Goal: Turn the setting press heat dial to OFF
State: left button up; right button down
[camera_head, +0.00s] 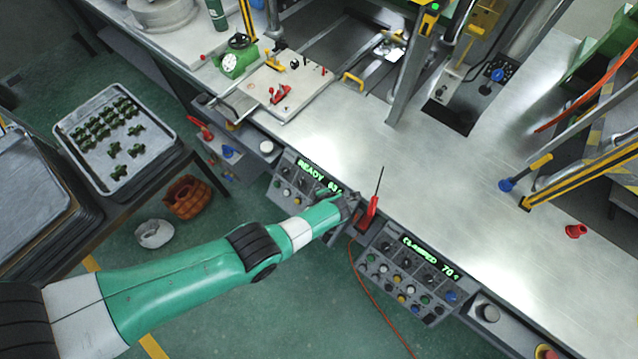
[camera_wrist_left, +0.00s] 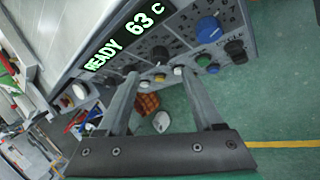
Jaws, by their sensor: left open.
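My left gripper (camera_head: 350,205) is at the front edge of the bench, beside the right end of the panel reading "READY 63" (camera_head: 306,183). In the left wrist view its two fingers (camera_wrist_left: 159,74) are spread apart and empty, below the panel face (camera_wrist_left: 165,52). That view shows a large blue knob (camera_wrist_left: 208,29), a black knob (camera_wrist_left: 235,50) and several coloured buttons on this panel. A second panel reading "CLAMPED 70" (camera_head: 428,257) lies to the right. I cannot tell which knob is the heat dial or where it points. My right gripper is not in view.
A red-handled screwdriver (camera_head: 369,213) stands at the bench edge close to my gripper. An orange cable (camera_head: 362,283) hangs down to the floor. A tray of green parts (camera_head: 118,135) is at the left. The bench top (camera_head: 440,180) is largely clear.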

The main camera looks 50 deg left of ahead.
pick_arm(q)
jog(key=p+v, duration=0.4)
jog(key=v, duration=0.2)
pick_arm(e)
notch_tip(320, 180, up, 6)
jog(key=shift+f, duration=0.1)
pick_arm(q)
jog(key=shift+s+d+r, duration=0.1)
